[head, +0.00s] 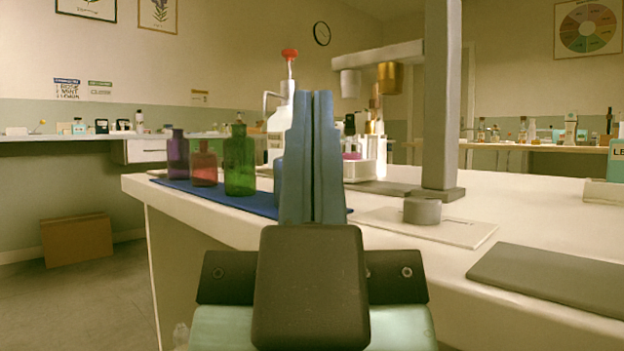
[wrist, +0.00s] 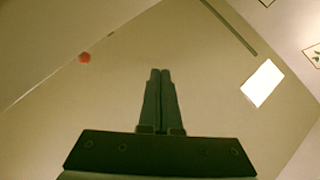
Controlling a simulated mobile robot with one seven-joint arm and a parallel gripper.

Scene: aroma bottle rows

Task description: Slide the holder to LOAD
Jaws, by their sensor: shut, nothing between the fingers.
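My gripper (head: 314,97) points upward in the middle of the head view. Its two blue fingers are together and empty, and it is apart from the bench things. In the wrist view the gripper (wrist: 160,72) is also shut, against a plain wall or ceiling. A short grey round piece (head: 422,212), likely the holder, sits on a pale flat plate (head: 440,231) to the right of my gripper, by the foot of a grey stand (head: 440,110). No LOAD mark can be read in either view.
Purple, red and green bottles (head: 239,165) stand on a blue mat (head: 240,203) at left. A red-topped pump bottle (head: 290,57) is behind my fingers. A white rack (head: 364,170) stands behind the plate. A dark grey mat (head: 555,279) lies at front right.

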